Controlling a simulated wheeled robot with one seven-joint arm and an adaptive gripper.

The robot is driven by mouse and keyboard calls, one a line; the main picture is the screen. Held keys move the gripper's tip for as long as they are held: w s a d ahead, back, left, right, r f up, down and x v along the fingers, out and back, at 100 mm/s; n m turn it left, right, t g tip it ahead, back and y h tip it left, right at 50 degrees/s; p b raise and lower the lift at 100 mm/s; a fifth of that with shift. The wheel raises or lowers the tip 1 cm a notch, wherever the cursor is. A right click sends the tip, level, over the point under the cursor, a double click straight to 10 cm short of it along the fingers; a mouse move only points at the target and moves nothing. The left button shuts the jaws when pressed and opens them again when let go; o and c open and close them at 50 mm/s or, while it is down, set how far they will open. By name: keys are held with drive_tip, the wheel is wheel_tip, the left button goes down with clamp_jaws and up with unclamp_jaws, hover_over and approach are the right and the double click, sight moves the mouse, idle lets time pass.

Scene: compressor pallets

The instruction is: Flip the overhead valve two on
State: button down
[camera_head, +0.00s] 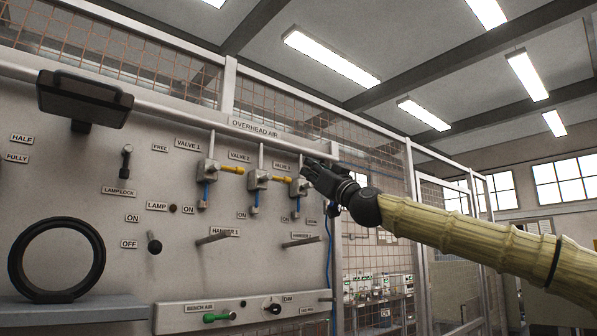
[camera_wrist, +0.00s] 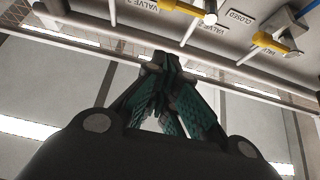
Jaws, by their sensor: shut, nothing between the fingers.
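Valve two (camera_head: 258,180) is the middle of three overhead valves on the grey panel, under the "VALVE 2" label. Its yellow handle (camera_head: 281,180) points sideways to the right. My gripper (camera_head: 308,165) is shut and empty, just right of that handle and in front of valve three (camera_head: 297,188), which it partly hides. In the wrist view my gripper (camera_wrist: 170,65) shows its fingers together, apart from two yellow handles (camera_wrist: 182,7) (camera_wrist: 270,43) at the top; which valves these belong to I cannot tell surely. A "CLOSED" label shows between them.
Valve one (camera_head: 208,170) also has its yellow handle pointing right. An air pipe (camera_head: 170,107) runs above the valves. Hanger pegs (camera_head: 213,238) stick out below. A black lamp (camera_head: 84,98) and a black ring (camera_head: 56,260) are at the left. The air right of the panel is open.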

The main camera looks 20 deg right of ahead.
wheel_tip(320, 180, up, 6)
drive_tip(key=p, duration=0.3)
hover_over(280, 179)
drive_tip(key=s+d, duration=0.3)
drive_tip(key=f, duration=0.2)
drive_tip(key=w+f+p, duration=0.1)
drive_tip(key=f, duration=0.1)
drive_tip(key=shift+a+f, duration=0.15)
